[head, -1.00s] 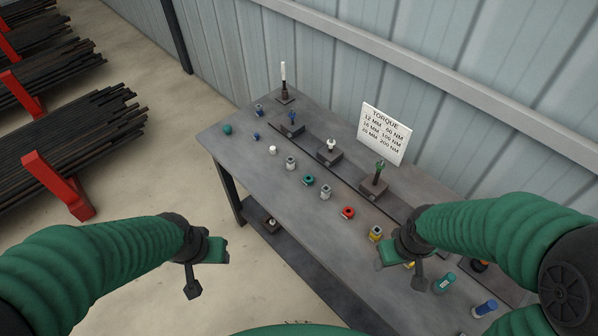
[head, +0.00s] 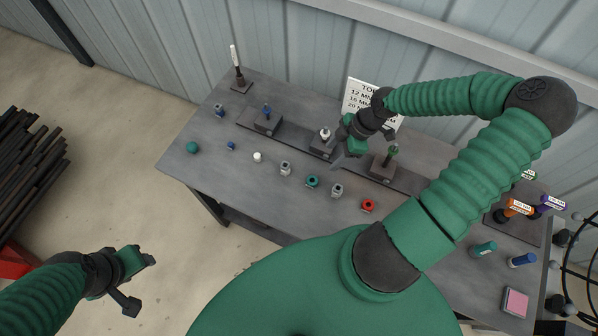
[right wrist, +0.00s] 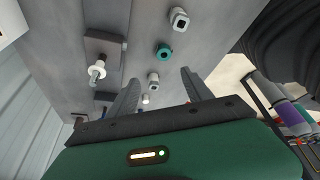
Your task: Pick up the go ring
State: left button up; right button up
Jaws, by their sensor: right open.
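A teal ring (head: 312,181), which I take for the go ring, lies on the grey workbench (head: 270,205) between two grey nut-like parts. A red ring (head: 368,206) lies farther right along the same row. My right gripper (head: 346,158) is open and empty above the bench, up and to the right of the teal ring. In the right wrist view, the teal ring (right wrist: 164,52) shows beyond the open fingers (right wrist: 159,88), roughly in line with the gap. My left gripper (head: 140,280) looks open and empty, out over the floor left of the bench.
Grey parts (head: 285,168) (head: 337,190) flank the teal ring closely. Stands with upright posts (head: 384,165) and a torque sign (head: 360,95) are behind. Coloured cylinders (head: 484,249) and a pink pad (head: 515,302) are at the right. Corrugated wall (head: 300,45) behind the bench.

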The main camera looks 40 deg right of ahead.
notch_tip(320, 180, down, 4)
jog(key=a, duration=0.2)
send_over(314, 178)
jog(key=f, duration=0.5)
jog(key=shift+s+d+f+b, duration=0.25)
jog(key=shift+d+f+b, duration=0.15)
jog(key=f, duration=0.2)
jog(key=a+f, duration=0.1)
jog(key=f, duration=0.1)
jog(key=shift+s+f, duration=0.15)
jog(key=shift+f, duration=0.1)
jog(key=shift+a+f, duration=0.1)
jog(key=c, duration=1.3)
pick_arm(q)
jog(key=shift+s+a+f, duration=0.15)
jog(key=shift+s+f, duration=0.15)
jog(key=shift+f, duration=0.05)
